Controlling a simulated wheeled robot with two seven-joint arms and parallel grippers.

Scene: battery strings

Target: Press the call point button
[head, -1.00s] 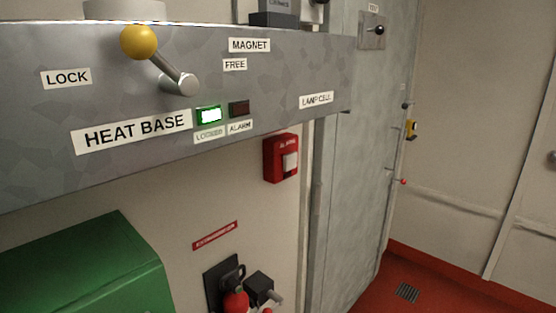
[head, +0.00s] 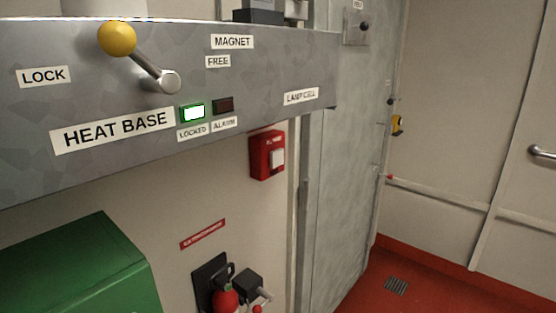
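A red call point box (head: 259,156) is fixed to the pale wall below the grey panel, near the middle of the head view. Nothing touches the box. Neither of my grippers shows in the view.
The grey panel (head: 60,108) juts out above, with a yellow-knobbed lever (head: 117,39), a lit green LOCKED lamp (head: 193,112) and a dark ALARM lamp (head: 223,105). A green box (head: 80,270) and a red extinguisher (head: 226,299) are below. Red floor (head: 430,290) lies clear at right.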

